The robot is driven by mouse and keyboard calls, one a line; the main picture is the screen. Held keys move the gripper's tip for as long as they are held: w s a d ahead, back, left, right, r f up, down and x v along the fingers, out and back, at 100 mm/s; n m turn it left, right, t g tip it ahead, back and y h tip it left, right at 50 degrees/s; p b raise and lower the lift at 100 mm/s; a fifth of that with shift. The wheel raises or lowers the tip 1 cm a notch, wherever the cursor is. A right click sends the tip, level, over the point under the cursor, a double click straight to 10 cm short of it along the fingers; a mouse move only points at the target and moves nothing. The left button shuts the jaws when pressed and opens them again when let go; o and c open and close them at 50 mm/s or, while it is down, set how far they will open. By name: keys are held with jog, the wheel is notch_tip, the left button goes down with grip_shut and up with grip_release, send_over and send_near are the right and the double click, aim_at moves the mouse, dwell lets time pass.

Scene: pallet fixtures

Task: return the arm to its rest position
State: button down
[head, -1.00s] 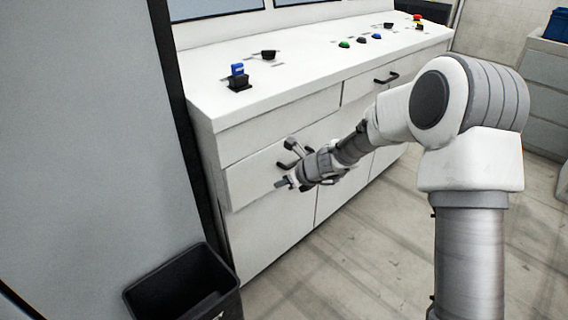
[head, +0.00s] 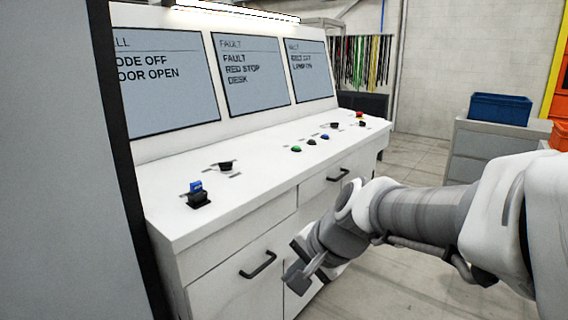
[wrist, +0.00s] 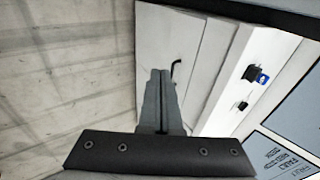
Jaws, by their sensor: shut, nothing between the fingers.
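My gripper (head: 300,275) is at the end of my arm, in front of the white control desk (head: 230,205), in the lower middle of the head view. It looks apart from the desk front, to the right of a black drawer handle (head: 258,264). In the wrist view my gripper's two grey fingers (wrist: 161,95) lie side by side, closed, with nothing between them. My arm comes in from the right edge of the head view.
On the desk top are a blue switch (head: 197,193), a black knob (head: 225,167) and several coloured buttons. Screens (head: 250,75) stand behind, reading fault and door open. A grey cabinet (head: 497,150) with a blue bin (head: 500,108) is at the back right. A grey panel fills the left edge.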

jog(key=s+d+r+n+h+p, duration=0.2)
jog(key=s+d+n, duration=0.2)
jog(key=s+d, duration=0.2)
jog(key=s+d+r+n+h+p, duration=0.1)
jog(key=s+d+r+n+h, duration=0.1)
jog(key=s+d, duration=0.4)
jog(key=shift+s+d+r+n+p, duration=0.3)
jog(key=shift+s+r+n, duration=0.55)
jog(key=shift+s, duration=0.65)
jog(key=shift+a, duration=0.1)
